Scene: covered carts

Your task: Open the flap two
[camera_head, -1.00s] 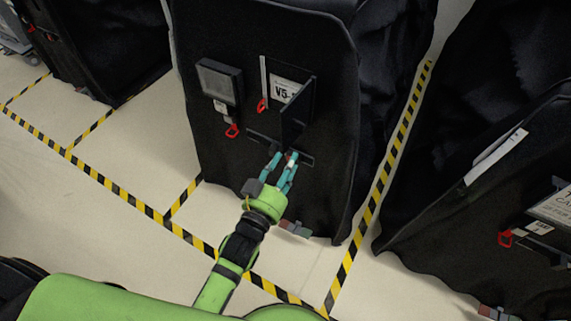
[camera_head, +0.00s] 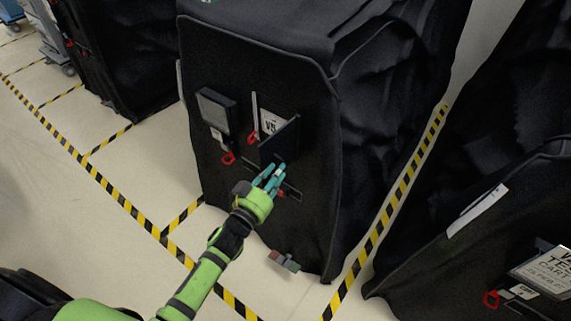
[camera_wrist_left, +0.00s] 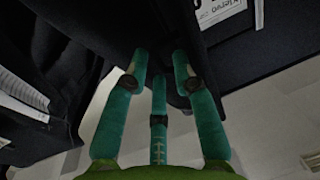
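The black covered cart (camera_head: 300,225) stands in the middle of the head view. Its front has a V5 label (camera_head: 270,123) with a small black flap (camera_head: 280,143) standing out from the cover beside it. I cannot tell whether this is flap two. To its left is a second panel with a grey window (camera_head: 214,108). My left gripper (camera_head: 273,172) is just below the standing flap, its teal fingers close to the flap's lower edge. In the left wrist view the fingers (camera_wrist_left: 160,68) are apart, with dark material beyond them. Contact is unclear. My right gripper is out of view.
Red clips hang near the panels (camera_head: 228,158) and the label (camera_head: 252,138). Another covered cart (camera_head: 450,260) stands at the right, a further one (camera_head: 125,60) at the upper left. Yellow-black tape (camera_head: 125,205) marks the floor, which is clear at the left.

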